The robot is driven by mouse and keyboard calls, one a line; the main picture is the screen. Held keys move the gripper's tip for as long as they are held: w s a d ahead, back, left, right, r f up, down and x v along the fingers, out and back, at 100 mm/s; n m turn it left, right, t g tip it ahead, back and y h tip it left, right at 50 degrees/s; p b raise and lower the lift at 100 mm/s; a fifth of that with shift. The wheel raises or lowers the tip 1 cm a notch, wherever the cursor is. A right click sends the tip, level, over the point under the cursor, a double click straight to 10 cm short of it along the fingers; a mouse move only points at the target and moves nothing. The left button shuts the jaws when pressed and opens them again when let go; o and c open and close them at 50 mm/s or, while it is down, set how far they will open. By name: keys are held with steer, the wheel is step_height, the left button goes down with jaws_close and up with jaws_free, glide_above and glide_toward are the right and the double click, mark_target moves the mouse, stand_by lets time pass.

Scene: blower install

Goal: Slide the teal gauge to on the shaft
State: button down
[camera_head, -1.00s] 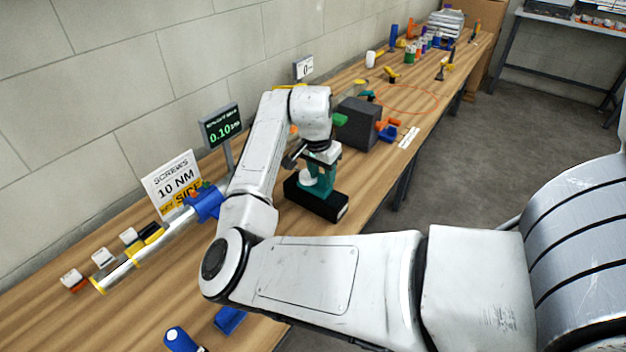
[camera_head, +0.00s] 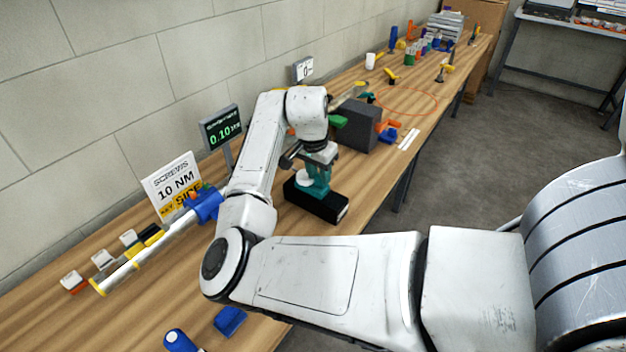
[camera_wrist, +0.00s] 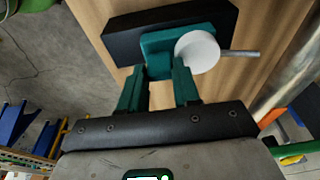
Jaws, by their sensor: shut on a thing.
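The teal gauge (camera_wrist: 158,50) has a round white dial (camera_wrist: 198,52) and a thin grey rod sticking out to the right in the wrist view. It is at the black block (camera_wrist: 122,42); whether it rests on it or just above is unclear. My gripper (camera_wrist: 160,78), with teal fingers, is shut on the gauge's near end. In the head view my gripper (camera_head: 319,168) points down over the black block (camera_head: 318,203), and the white dial (camera_head: 304,179) shows beside it. A long silver shaft (camera_head: 160,239) with yellow bands extends from a blue holder (camera_head: 208,205).
A display reading 0.10 (camera_head: 222,130) and a "10 NM" sign (camera_head: 174,186) stand along the wall. A dark grey block (camera_head: 357,125) is behind my gripper. Small white-topped pieces (camera_head: 102,259) lie beside the shaft. Blue parts (camera_head: 229,320) lie near the front edge.

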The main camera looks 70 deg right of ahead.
steer(key=shift+w+d, duration=0.2)
steer(key=shift+w, duration=0.55)
steer(key=shift+w+d, duration=0.2)
steer(key=shift+w, duration=0.75)
steer(key=c, duration=0.9)
jaws_free()
step_height(320, 180, up, 6)
steer(key=p, duration=0.6)
steer(key=shift+s, duration=0.1)
